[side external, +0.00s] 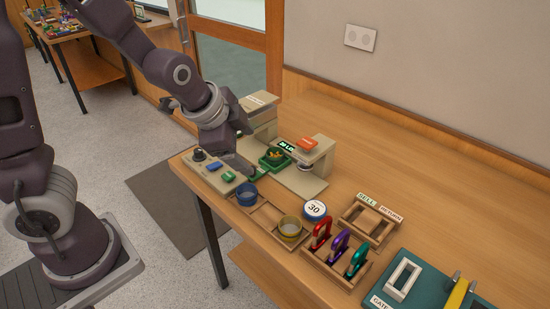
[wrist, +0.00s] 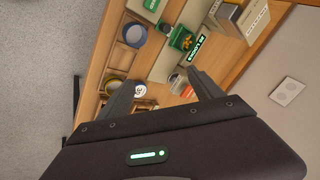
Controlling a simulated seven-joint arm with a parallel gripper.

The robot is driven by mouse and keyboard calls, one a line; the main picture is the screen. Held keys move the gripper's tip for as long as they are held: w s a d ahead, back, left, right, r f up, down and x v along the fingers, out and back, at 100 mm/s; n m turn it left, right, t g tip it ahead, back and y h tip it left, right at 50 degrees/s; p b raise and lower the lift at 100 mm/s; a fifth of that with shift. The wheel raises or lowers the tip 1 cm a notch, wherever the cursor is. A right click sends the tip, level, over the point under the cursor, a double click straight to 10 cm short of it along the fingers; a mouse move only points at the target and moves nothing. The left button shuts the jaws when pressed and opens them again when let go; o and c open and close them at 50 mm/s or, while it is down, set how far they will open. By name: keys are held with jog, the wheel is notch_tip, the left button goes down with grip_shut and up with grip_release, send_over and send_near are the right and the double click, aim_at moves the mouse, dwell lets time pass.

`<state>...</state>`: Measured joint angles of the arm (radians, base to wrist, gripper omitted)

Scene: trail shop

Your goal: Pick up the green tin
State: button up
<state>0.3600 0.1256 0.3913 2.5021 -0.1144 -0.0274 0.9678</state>
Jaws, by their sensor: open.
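A green container (side external: 273,157) with yellow and orange pieces in it stands behind my gripper, by a dark label with pale letters. It is the only green container I make out, and I cannot tell for sure that it is the green tin. In the wrist view it (wrist: 182,39) lies beyond my fingertips, apart from them. My gripper (side external: 243,163) is open above the table, close to the beige button panel. In the wrist view my gripper (wrist: 165,79) has its fingers spread with nothing held between them.
A beige device (side external: 317,158) with an orange top stands right of the green container. A white disc marked 30 (side external: 315,209) is beside the rack (side external: 265,215). Red, purple and teal clips (side external: 339,245) stand in a holder at front. The table's back right is clear.

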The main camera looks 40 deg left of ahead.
aim_at(278, 151)
jog(key=w+a+f+m+t+y, duration=0.1)
jog(key=w+a+f+m, duration=0.1)
jog(key=m, duration=0.3)
jog(key=w+a+f+m+t+y, duration=0.1)
jog(key=w+a+f+m+y, duration=0.1)
jog(key=f+m, duration=0.3)
jog(key=w+a+f+m+t+y, duration=0.2)
jog(key=w+f+m, duration=0.1)
jog(key=w+m, duration=0.1)
jog(key=shift+w+f+m, duration=0.3)
jog(key=shift+f+m, duration=0.1)
jog(key=shift+m, duration=0.2)
jog(key=m, duration=0.2)
jog(key=w+f+m+t, duration=0.1)
jog(key=m, duration=0.1)
jog(key=d+f+m+t, duration=0.1)
jog(key=m, duration=0.1)
jog(key=shift+w+m, duration=0.15)
jog(key=shift+m, duration=0.15)
jog(key=shift+h, duration=0.3)
jog(key=x, duration=0.6)
jog(key=shift+w+a, duration=0.15)
jog(key=shift+w, duration=0.25)
jog(key=shift+c, duration=0.2)
